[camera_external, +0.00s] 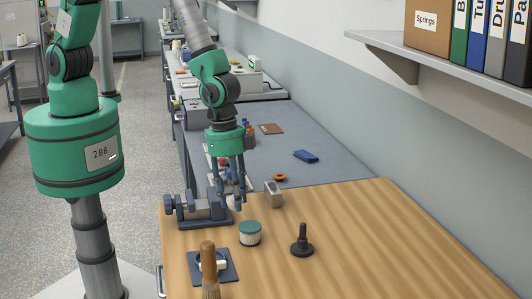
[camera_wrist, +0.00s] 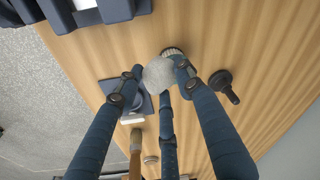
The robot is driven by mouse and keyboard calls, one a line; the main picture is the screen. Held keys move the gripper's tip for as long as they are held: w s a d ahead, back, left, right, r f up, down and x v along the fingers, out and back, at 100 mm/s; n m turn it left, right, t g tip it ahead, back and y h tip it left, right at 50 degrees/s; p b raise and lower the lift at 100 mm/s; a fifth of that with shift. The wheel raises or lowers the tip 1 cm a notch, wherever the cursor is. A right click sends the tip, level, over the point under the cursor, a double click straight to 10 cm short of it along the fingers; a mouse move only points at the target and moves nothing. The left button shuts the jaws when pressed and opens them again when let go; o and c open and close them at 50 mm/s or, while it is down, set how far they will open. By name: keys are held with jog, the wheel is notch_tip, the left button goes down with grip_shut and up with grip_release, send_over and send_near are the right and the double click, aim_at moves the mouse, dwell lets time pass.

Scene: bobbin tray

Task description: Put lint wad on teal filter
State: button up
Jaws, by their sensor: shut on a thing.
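The lint wad (camera_wrist: 158,75) is a pale grey fuzzy ball in the wrist view. My gripper (camera_external: 232,197) is shut on it, with three blue fingers around it. The wad (camera_external: 235,203) shows only in part between the fingertips in the external view. The teal filter (camera_external: 250,228) is a short upright cylinder with a teal top and a pale ribbed side, standing on the wooden table. The gripper is above the table, just behind and left of the filter in that view. In the wrist view the filter (camera_wrist: 172,50) is mostly hidden behind the wad and a finger.
A dark vise (camera_external: 195,210) is left of the gripper and a metal block (camera_external: 273,195) right of it. A black-handled tool (camera_external: 302,243) stands right of the filter. A wooden-handled brush (camera_external: 208,262) and dark square tray (camera_external: 230,273) are in front. The table's right side is clear.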

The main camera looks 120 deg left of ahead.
send_over(251, 227)
jog(key=shift+s+a+f, duration=0.1)
jog(key=shift+s+f, duration=0.1)
jog(key=shift+s, duration=0.1)
jog(key=shift+f, duration=0.1)
jog(key=shift+f+p, duration=0.55)
jog(key=shift+f, duration=1.1)
jog(key=shift+f, duration=0.15)
jog(key=o, duration=0.7)
jog(key=shift+o, duration=0.2)
notch_tip(251, 227, up, 12)
jog(key=s+b, duration=0.1)
jog(key=shift+s+a, duration=0.15)
jog(key=shift+s, duration=0.25)
